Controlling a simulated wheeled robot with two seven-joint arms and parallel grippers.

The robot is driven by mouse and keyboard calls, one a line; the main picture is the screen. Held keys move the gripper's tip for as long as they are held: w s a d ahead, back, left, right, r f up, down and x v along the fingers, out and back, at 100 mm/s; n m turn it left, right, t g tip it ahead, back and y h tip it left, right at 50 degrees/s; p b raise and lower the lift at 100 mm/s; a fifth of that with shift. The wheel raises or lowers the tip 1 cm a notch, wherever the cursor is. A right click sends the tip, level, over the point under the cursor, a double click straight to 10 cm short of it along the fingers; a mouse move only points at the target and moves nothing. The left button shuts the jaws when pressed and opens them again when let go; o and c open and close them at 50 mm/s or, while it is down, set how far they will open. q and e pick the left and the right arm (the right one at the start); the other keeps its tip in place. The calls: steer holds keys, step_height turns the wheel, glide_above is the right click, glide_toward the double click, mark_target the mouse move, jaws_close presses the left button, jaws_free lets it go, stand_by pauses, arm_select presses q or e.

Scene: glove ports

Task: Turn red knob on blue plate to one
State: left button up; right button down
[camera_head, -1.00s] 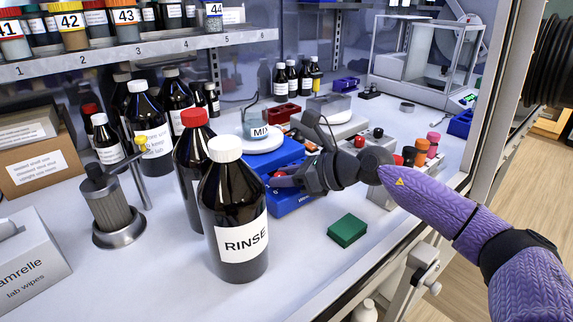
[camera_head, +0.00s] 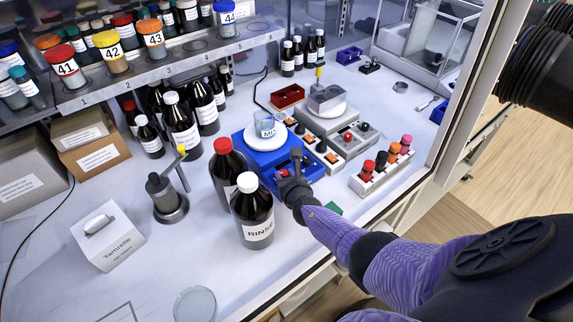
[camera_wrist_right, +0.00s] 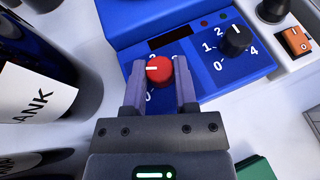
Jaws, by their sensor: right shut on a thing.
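The blue plate (camera_head: 243,144) carries a white round top with a beaker labelled MIX (camera_head: 265,127). Its front panel also fills much of the right wrist view (camera_wrist_right: 225,85). The red knob (camera_wrist_right: 158,70) sits on this panel, with a white pointer line lying towards the left. A 0 shows below it; the other numbers around it are mostly hidden by the fingers. My right gripper (camera_wrist_right: 160,82) is shut on the red knob, one finger on each side; in the head view it is at the plate's front (camera_head: 284,178). My left gripper is not in view.
A black knob (camera_wrist_right: 236,38) sits right of the red one on the same panel. A RINSE bottle (camera_head: 252,215) and another brown bottle (camera_head: 224,170) stand close left of my gripper. A grey hotplate (camera_head: 335,122) and a vial rack (camera_head: 382,172) stand to the right.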

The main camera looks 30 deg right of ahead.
steer(key=shift+w+r+m+h, duration=0.1)
steer(key=shift+m+h, duration=0.4)
steer(key=shift+h, duration=0.1)
steer(key=shift+a, duration=0.1)
steer(key=shift+c, duration=2)
jaws_free()
steer(key=p+v, duration=0.8)
steer(key=v, duration=0.2)
steer(key=shift+w+a, duration=0.1)
steer(key=shift+w, duration=0.05)
